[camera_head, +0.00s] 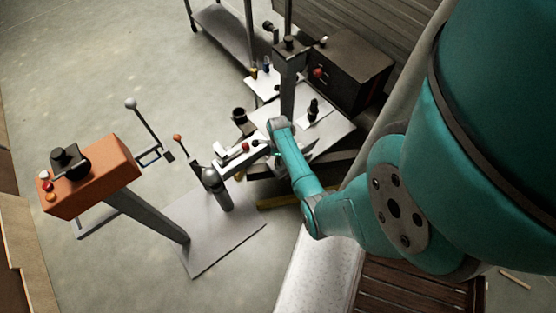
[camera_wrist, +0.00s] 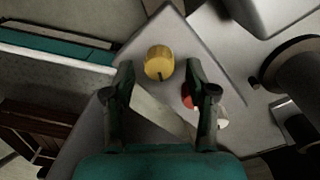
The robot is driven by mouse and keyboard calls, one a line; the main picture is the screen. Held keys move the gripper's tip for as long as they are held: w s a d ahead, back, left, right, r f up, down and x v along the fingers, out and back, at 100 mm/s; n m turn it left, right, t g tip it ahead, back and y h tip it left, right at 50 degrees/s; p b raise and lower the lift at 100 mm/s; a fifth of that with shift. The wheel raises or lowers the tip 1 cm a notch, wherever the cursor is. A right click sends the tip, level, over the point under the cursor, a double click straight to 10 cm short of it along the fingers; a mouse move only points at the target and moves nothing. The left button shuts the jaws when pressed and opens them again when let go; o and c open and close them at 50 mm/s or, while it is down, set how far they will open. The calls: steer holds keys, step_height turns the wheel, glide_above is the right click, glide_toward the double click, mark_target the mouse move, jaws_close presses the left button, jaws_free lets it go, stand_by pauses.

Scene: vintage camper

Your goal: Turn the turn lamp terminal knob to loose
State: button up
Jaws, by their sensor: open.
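In the wrist view, a round yellow knob (camera_wrist: 158,60) with a dark pointer mark toward its lower edge sits on a pale grey panel (camera_wrist: 165,25). I cannot read any label that names it as the lamp terminal knob. My gripper (camera_wrist: 159,68) is open, with one dark finger on each side of the yellow knob. I cannot tell whether the fingers touch it or are still above it. A red knob (camera_wrist: 187,96) is partly hidden by the right finger. In the head view the yellow knob is hidden behind my arm.
A whitish knob (camera_wrist: 222,119) lies beside the right finger. A dark round fitting (camera_wrist: 285,75) stands to the right. In the head view, an orange box with buttons (camera_head: 95,178) stands left, and a dark drawer cabinet (camera_head: 345,75) stands behind. Open floor (camera_head: 90,70) lies at upper left.

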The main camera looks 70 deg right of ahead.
steer(key=shift+f, duration=0.45)
jaws_close()
